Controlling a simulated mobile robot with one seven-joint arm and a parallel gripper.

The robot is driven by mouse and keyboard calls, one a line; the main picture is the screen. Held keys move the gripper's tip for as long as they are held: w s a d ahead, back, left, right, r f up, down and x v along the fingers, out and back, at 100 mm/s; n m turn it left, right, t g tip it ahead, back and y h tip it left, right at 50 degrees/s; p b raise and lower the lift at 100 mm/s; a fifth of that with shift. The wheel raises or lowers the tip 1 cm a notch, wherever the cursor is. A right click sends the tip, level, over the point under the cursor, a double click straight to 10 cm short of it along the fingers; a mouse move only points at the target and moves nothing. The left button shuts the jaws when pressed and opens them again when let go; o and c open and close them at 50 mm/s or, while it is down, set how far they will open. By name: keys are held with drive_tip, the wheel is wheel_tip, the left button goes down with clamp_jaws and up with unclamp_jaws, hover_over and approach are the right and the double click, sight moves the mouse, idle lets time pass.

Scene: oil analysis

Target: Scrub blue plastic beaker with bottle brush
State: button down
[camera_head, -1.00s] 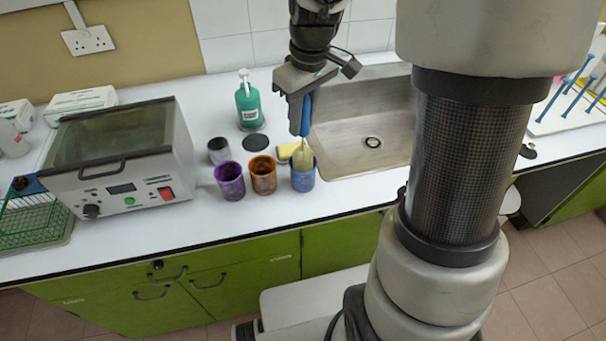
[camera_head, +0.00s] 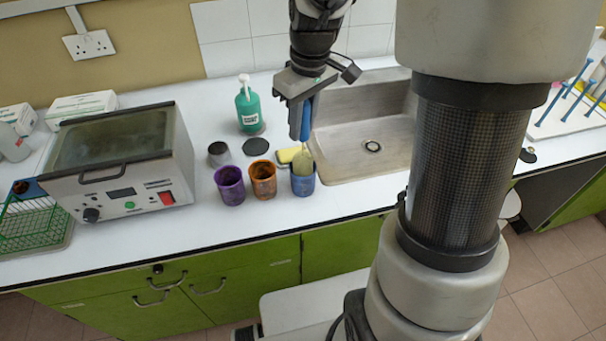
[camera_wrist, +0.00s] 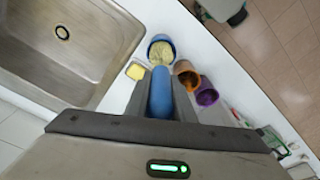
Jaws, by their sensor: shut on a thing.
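My gripper (camera_head: 300,128) is shut on the blue handle of the bottle brush (camera_head: 306,118) and holds it upright above the counter. The brush's pale yellowish bristle head (camera_head: 303,162) reaches down into the mouth of the blue plastic beaker (camera_head: 303,184), which stands on the counter left of the sink. In the wrist view, the blue handle (camera_wrist: 161,92) lies between the fingers, and the bristles (camera_wrist: 160,52) fill much of the blue beaker's mouth (camera_wrist: 151,40). How deep the bristles sit, and whether they touch the beaker's wall, cannot be told.
An orange beaker (camera_head: 263,184) and a purple beaker (camera_head: 230,190) stand close left of the blue one. A yellow sponge (camera_head: 287,155) lies behind it. A green pump bottle (camera_head: 249,108) stands further back. The steel sink (camera_head: 350,155) is at the right, a heating bath (camera_head: 120,190) at the left.

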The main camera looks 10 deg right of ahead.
drive_tip(key=shift+r, duration=0.15)
drive_tip(key=shift+f+b, duration=1.3)
drive_tip(key=shift+f, duration=0.35)
drive_tip(key=shift+r, duration=0.15)
wheel_tip(320, 180, up, 13)
drive_tip(key=p, duration=0.9)
drive_tip(key=shift+f+p, duration=0.2)
drive_tip(key=shift+p, duration=0.2)
